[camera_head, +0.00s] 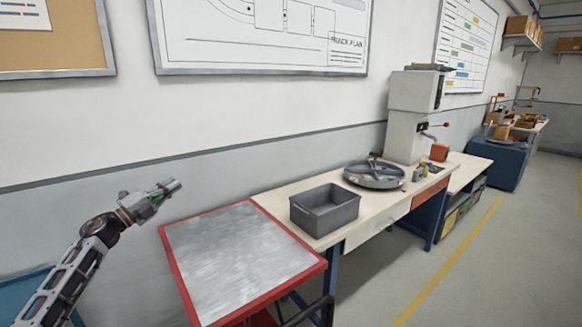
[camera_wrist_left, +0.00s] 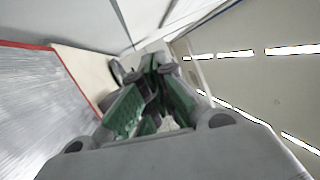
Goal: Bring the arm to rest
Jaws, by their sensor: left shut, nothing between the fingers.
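My left arm (camera_head: 75,270) comes in from the lower left in the head view and is bent up at the wrist. My left gripper (camera_head: 172,186) is in the air in front of the wall, left of and above the red-edged metal table. It points to the right and is shut and empty. In the left wrist view the gripper's fingers (camera_wrist_left: 150,112) fill the middle, with green inner pads. My right gripper is in neither view.
A red-edged metal-topped table (camera_head: 235,262) stands in front. Beyond it a workbench (camera_head: 285,200) holds a grey bin (camera_head: 325,209), a round metal dish (camera_head: 374,175) and a grey machine (camera_head: 408,120). A blue surface (camera_head: 25,298) is at lower left. The floor at right is clear.

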